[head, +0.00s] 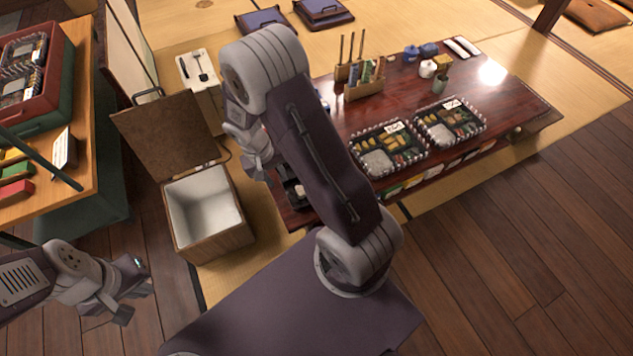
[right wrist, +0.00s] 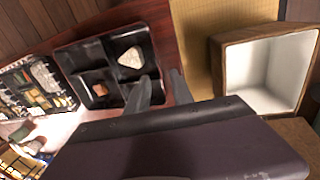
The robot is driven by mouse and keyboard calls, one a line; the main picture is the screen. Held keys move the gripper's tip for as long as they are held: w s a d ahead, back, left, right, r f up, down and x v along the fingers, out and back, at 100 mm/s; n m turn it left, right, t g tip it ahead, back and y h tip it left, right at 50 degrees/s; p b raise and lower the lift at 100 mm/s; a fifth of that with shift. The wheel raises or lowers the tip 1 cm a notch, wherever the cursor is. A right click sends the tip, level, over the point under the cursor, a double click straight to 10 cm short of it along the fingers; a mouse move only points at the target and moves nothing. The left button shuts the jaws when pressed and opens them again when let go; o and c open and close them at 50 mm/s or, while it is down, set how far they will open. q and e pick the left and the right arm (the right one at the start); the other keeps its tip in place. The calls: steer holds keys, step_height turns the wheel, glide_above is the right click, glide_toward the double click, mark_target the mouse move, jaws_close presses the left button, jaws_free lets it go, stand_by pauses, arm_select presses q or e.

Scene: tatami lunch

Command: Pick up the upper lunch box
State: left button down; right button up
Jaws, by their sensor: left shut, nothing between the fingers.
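Two filled lunch boxes with clear wrapping and striped rims lie on the dark red low table. The upper one (head: 449,122) is further right and back, the other (head: 388,148) nearer. A filled box (right wrist: 38,88) also shows at the left of the right wrist view. My right gripper (right wrist: 162,80) is open and empty, by a black divided tray (right wrist: 88,62) holding a rice ball and an orange-brown piece. In the head view my right arm partly hides this tray. My left gripper (head: 132,288) is shut and empty over the floor at lower left, far from the boxes.
An open wooden box (head: 205,212) with a white lining stands left of the low table (head: 492,75); its lid is raised. A wooden holder (head: 364,86), cups and blue items stand at the table's back. A red crate (head: 60,95) is on the left counter.

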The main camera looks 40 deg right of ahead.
mark_target(284, 194)
steer(key=f+b, duration=0.1)
steer(key=f, duration=0.1)
steer(key=f+b, duration=0.2)
steer(key=s+d+f+b, duration=0.1)
steer(key=f, duration=0.1)
steer(key=shift+f, duration=0.3)
steer(key=shift+r, duration=0.15)
jaws_close()
stand_by(0.9)
